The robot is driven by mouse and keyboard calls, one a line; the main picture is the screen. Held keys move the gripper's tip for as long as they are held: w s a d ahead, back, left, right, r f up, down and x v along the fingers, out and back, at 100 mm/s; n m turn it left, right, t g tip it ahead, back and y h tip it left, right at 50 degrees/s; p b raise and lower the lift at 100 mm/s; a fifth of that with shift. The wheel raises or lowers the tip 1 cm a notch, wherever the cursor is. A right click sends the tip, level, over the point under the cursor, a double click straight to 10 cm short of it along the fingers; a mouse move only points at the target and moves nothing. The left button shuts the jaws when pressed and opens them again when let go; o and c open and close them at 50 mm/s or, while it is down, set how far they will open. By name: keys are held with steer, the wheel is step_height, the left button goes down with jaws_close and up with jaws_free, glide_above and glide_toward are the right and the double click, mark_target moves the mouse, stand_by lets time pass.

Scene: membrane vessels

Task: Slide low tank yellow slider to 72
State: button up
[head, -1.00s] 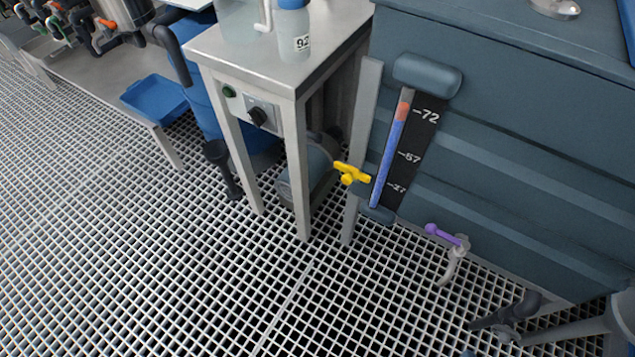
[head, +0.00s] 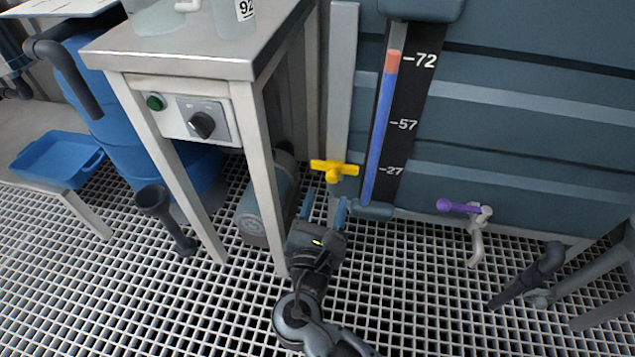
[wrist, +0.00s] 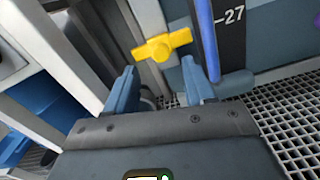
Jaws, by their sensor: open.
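The yellow slider (head: 334,169) is a T-shaped piece beside the low tank's level gauge (head: 408,110), at about the height of the 27 mark. The gauge has marks 27, 57 and 72, with a blue column (head: 379,130) topped by an orange-red part (head: 393,61) near 72. My gripper (head: 323,207) is open and empty, just below the slider in the head view. In the wrist view the slider (wrist: 162,44) shows beyond and between the two blue fingertips (wrist: 160,80). I cannot tell whether they touch it.
A steel table (head: 190,66) with a knob panel (head: 195,118) stands left of the slider, with a grey motor-like cylinder (head: 268,205) behind its leg. A purple-handled tap (head: 460,207) sticks out at the right. The tank wall (head: 520,130) is behind. Grating floor lies open in front.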

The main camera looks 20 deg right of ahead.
mark_target(332, 180)
steer(key=b+x, duration=0.1)
steer(key=x, duration=0.6)
steer(key=shift+w+d+b, duration=0.15)
steer(key=shift+b, duration=0.25)
steer(key=shift+c, duration=0.3)
jaws_close()
